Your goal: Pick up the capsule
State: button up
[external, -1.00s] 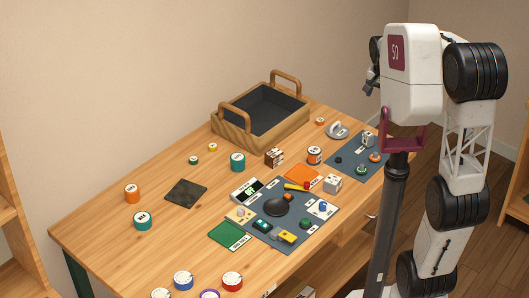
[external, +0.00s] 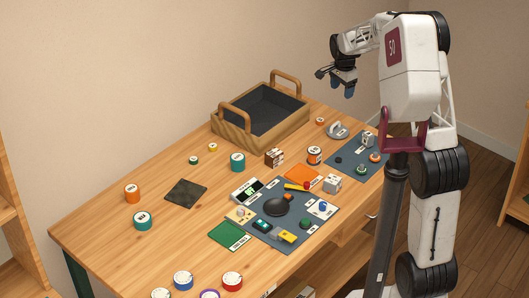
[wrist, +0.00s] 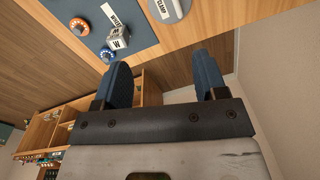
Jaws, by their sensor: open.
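My gripper (external: 342,88) is raised in the air above the right back end of the table, open and empty. Its two blue fingers also show apart in the wrist view (wrist: 162,72), with nothing between them. I cannot tell for certain which thing is the capsule. Small coloured items sit on the dark mat (external: 265,238) in the table's middle, among them a blue and white piece (external: 322,207), a yellow piece (external: 287,236) and a teal piece (external: 262,225). All are well away from my gripper. The mat is outside the wrist view.
A wooden tray with handles (external: 221,130) stands at the back. A second mat (external: 345,170) holds knobs and a white block (external: 368,138); a grey round piece (external: 336,131) lies beside it. Several coloured round pieces stand about the table. The left middle is mostly clear.

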aim_at(320, 120)
jog(key=w+a+f+m, duration=0.1)
jog(key=w+a+f, duration=0.1)
jog(key=w+f, duration=0.1)
jog(key=w+a+f+m, duration=0.1)
jog(key=w+f, duration=0.3)
jog(key=f, duration=0.1)
jog(key=w+a+f+m, duration=0.1)
jog(key=w+a+f, duration=0.1)
jog(key=w+f, duration=0.1)
jog(key=shift+w+a+f+g, duration=0.25)
jog(key=shift+a+f+g, duration=0.1)
jog(key=shift+f, duration=0.35)
jog(key=shift+f, duration=1.3)
jog(key=shift+s+d+f, duration=0.1)
jog(key=shift+f, duration=2.45)
jog(key=c, duration=1)
